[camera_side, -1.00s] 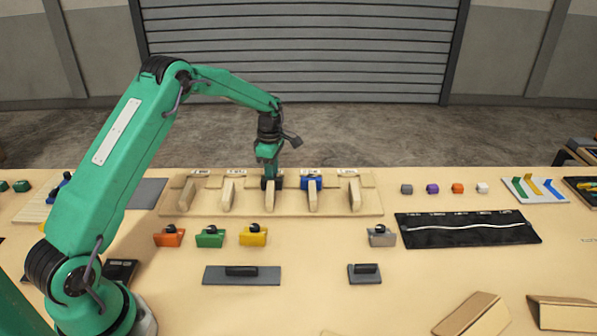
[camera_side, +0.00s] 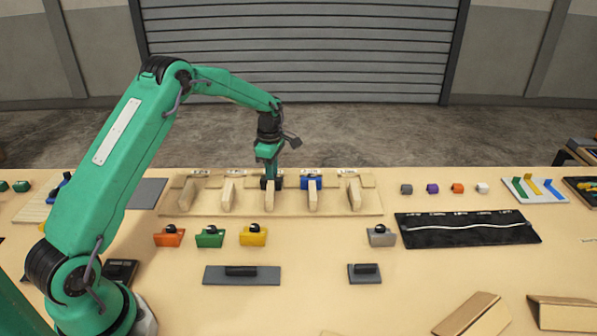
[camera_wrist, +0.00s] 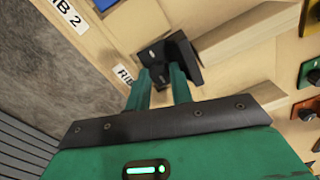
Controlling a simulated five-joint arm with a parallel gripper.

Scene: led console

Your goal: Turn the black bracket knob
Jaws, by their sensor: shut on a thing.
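The black bracket (camera_side: 278,183) sits at the middle rib (camera_side: 270,201) of the wooden rib board (camera_side: 330,209). In the side view my gripper (camera_side: 270,174) points down onto it from above. In the wrist view the black bracket (camera_wrist: 184,57) lies just beyond the two green fingers of my gripper (camera_wrist: 162,74). The fingers are shut on the dark knob of the bracket (camera_wrist: 158,74), which shows only partly between them. I cannot tell the angle of the knob.
A blue bracket (camera_side: 311,183) sits on the rib to the right. Orange (camera_side: 169,238), green (camera_side: 210,238), yellow (camera_side: 253,237) and grey (camera_side: 381,237) brackets stand in front of the board. Dark plates (camera_side: 260,276) lie nearer the camera.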

